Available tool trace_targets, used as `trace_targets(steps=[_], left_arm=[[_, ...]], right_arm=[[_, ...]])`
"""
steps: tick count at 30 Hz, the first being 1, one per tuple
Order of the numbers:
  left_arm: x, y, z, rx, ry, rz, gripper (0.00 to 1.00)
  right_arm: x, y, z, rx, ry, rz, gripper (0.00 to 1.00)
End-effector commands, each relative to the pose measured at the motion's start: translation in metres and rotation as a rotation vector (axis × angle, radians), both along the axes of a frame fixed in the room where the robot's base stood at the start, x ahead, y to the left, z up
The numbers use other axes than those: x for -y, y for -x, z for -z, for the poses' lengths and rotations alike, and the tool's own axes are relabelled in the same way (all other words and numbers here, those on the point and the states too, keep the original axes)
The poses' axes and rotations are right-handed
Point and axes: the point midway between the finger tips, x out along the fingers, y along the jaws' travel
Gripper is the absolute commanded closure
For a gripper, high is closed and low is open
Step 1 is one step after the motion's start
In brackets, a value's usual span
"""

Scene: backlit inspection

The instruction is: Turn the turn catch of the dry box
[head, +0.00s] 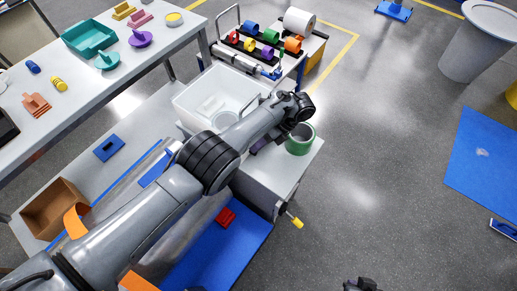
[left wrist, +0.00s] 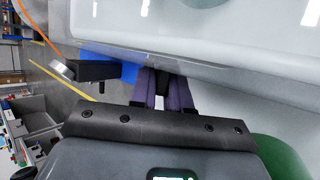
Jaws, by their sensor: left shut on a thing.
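The dry box (head: 207,84) is a translucent white box on the grey cabinet, partly hidden behind my left arm. In the left wrist view its pale wall (left wrist: 220,50) fills the upper right. My left gripper (head: 259,146) is at the box's near side, mostly hidden under my wrist in the head view. In the left wrist view its purple fingers (left wrist: 163,82) are shut on a small dark part at the box's lower edge, which appears to be the turn catch. The catch's angle is hidden. Only a dark tip of my right gripper (head: 361,285) shows at the bottom edge.
A green round container (head: 300,139) stands on the cabinet (head: 265,180) close to my left wrist. A crank with a yellow handle (head: 296,221) sticks out of the cabinet's front. A rack of coloured rolls (head: 262,40) stands behind the box.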

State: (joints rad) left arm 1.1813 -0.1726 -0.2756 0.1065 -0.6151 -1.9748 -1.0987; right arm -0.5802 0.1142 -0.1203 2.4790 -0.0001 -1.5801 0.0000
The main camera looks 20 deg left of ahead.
Motion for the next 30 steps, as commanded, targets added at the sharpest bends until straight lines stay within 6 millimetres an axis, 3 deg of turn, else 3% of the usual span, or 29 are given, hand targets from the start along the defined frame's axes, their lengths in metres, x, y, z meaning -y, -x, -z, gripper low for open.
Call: trace_targets(steps=[16, 17, 20, 30], left_arm=[[-0.0009, 0.0004, 0.0012, -0.018, -0.005, -0.002, 1.00], [-0.0009, 0.0004, 0.0013, -0.018, -0.005, -0.002, 0.81], [-0.0009, 0.0004, 0.0012, -0.018, -0.005, -0.002, 0.65], [-0.0008, 0.0000, -0.0003, -0.017, -0.005, -0.002, 0.63]], right_arm=[[0.0025, 0.0000, 0.0065, 0.002, 0.011, -0.007, 1.00], [0.0024, 0.0000, 0.0065, 0.002, 0.011, -0.007, 1.00], [0.0024, -0.0001, 0.0064, 0.002, 0.010, -0.006, 1.00], [0.0006, -0.0001, 0.0052, 0.001, 0.002, -0.001, 1.00]])
